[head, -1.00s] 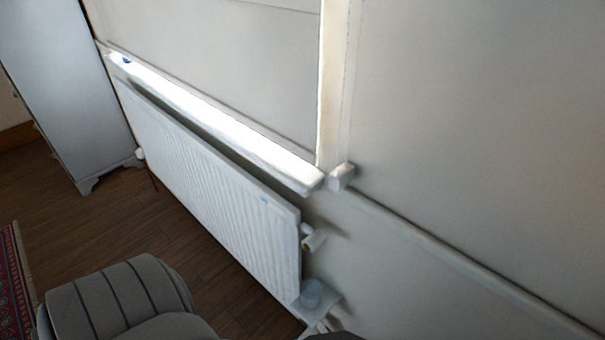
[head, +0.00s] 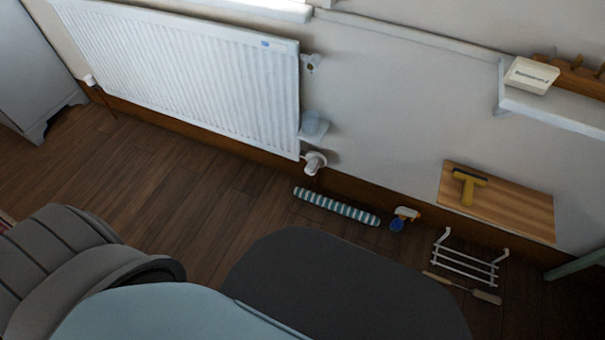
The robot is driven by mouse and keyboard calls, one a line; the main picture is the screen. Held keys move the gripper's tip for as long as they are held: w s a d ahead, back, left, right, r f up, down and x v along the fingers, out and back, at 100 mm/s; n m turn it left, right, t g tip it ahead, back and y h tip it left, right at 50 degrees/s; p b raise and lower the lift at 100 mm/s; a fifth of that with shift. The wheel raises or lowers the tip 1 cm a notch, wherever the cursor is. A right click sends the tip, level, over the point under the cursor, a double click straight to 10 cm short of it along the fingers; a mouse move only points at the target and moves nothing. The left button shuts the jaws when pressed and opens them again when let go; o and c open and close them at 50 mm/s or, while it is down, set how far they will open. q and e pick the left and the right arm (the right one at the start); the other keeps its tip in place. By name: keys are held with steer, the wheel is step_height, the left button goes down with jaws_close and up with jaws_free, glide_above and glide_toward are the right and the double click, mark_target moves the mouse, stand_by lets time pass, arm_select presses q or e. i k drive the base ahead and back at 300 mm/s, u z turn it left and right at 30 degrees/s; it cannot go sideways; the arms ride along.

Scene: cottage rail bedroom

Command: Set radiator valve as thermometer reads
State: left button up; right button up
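The white panel radiator (head: 190,75) hangs on the wall at upper left in the head view. At its lower right corner, a white valve head (head: 313,162) with a reddish mark sticks out near the floor; its setting is too small to read. A white fitting (head: 312,63) shows beside the radiator's upper right edge. Another small white fitting (head: 90,80) is at its lower left. I cannot make out a thermometer. Neither gripper is in view.
A small shelf with a bluish cup (head: 311,123) is just above the valve. On the floor lie a striped roll (head: 336,206), a blue-and-white item (head: 402,218), a white rack (head: 465,258) and a tool (head: 461,288). A board with a yellow-handled tool (head: 467,187) leans right. A wall shelf (head: 555,110) holds a white box.

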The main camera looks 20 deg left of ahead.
mark_target(312, 168)
steer(key=z, duration=0.6)
steer(key=i, duration=0.95)
steer(key=u, duration=0.6)
